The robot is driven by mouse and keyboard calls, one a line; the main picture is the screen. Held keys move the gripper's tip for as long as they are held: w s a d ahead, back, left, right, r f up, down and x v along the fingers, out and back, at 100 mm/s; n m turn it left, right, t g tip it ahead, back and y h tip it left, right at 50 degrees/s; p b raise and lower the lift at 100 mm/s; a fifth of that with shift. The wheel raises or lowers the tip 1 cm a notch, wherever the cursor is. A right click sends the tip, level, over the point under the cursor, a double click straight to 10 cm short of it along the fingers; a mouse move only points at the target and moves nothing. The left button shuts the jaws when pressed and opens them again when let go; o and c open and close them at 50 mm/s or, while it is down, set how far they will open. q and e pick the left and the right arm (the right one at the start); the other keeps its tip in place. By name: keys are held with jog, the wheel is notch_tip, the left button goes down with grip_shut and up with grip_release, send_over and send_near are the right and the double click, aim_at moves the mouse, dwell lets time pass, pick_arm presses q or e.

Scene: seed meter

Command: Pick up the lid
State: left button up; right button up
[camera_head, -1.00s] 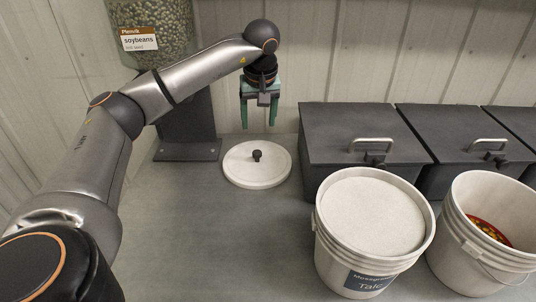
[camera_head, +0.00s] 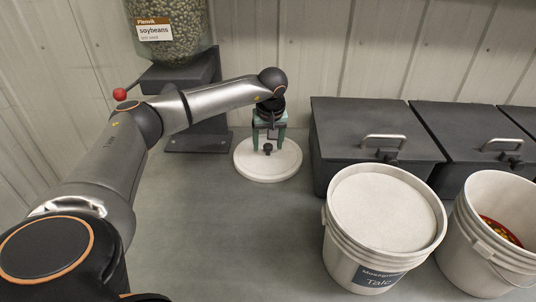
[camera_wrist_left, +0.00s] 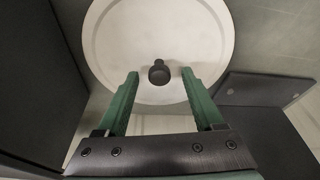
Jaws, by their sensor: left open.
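The lid (camera_head: 252,166) is a round white disc with a dark knob (camera_head: 267,149) at its centre. It lies flat on the grey counter in front of the soybean hopper's stand. In the left wrist view the lid (camera_wrist_left: 150,25) fills the upper middle, and its knob (camera_wrist_left: 159,72) shows between the fingertips. My left gripper (camera_head: 268,146) points down over the lid with its green fingers on either side of the knob. It also shows in the left wrist view (camera_wrist_left: 160,78), open, with gaps between both fingers and the knob. My right gripper is not in view.
A dark lidded bin (camera_head: 345,118) stands just right of the lid, with another bin (camera_head: 465,125) beyond it. A white talc bucket (camera_head: 340,235) and a bucket with coloured contents (camera_head: 465,235) stand in front. The soybean hopper (camera_head: 180,55) is behind. The counter (camera_head: 225,230) front-left is clear.

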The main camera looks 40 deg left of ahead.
pick_arm(q)
grip_shut()
dwell(0.5)
